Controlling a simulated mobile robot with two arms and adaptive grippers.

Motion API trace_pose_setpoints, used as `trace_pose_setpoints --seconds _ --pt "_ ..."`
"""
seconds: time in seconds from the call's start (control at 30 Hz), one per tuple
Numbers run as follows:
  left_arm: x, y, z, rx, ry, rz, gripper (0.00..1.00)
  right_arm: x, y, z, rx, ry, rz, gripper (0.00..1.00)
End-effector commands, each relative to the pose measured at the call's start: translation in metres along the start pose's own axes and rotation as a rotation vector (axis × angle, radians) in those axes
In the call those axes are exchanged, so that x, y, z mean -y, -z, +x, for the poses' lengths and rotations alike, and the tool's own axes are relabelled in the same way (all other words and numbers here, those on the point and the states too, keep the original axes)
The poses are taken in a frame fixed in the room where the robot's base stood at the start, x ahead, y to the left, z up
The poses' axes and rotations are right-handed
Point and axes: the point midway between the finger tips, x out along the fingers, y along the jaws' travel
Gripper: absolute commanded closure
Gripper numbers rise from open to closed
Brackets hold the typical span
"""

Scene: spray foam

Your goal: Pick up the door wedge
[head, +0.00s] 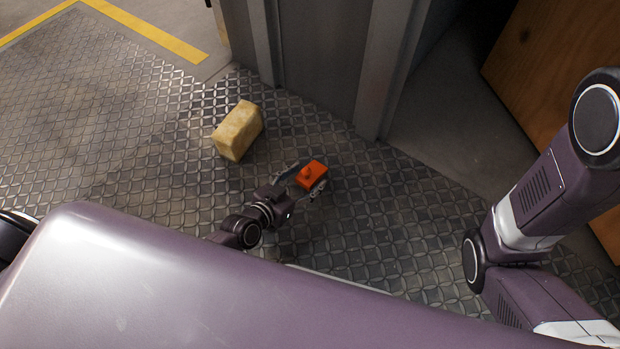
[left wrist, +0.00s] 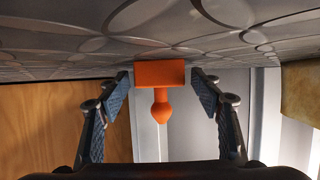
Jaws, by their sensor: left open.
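The orange door wedge (head: 313,172), a small block with a rounded knob, lies on the metal floor in the head view. My left gripper (head: 303,182) is open at the wedge, with one finger on each side of it. In the left wrist view the wedge (left wrist: 159,74) shows between the two open fingers (left wrist: 160,92), with a visible gap on both sides. That view is upside down, with the floor at the top. My right arm shows at the right of the head view, but its gripper is out of view.
A yellow foam block (head: 238,131) stands on the patterned floor (head: 130,115) left of the wedge. A grey door frame (head: 385,70) rises behind, with a wooden panel (head: 545,65) at the right. The floor at far left is clear.

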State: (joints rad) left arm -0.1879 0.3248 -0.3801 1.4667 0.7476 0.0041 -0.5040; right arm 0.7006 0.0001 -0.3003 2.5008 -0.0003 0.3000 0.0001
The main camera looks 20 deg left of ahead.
Motion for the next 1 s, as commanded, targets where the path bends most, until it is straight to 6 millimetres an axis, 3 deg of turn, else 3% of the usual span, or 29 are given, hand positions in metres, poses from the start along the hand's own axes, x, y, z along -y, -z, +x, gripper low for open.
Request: trace_pose_setpoints --seconds 0.3,0.73,1.0 --pt "0.0003 0.0003 0.0047 0.001 0.000 0.001 0.41 0.0007 0.0010 -0.0025 0.000 0.000 0.000 1.00" --pt "0.0003 -0.0001 0.0045 0.001 0.000 0.001 0.87 0.0006 0.0009 -0.0026 0.000 0.000 0.000 1.00" --pt "0.0005 0.0014 0.0041 0.001 0.000 0.001 0.87 0.0004 0.0003 -0.0016 0.000 0.000 0.000 1.00"
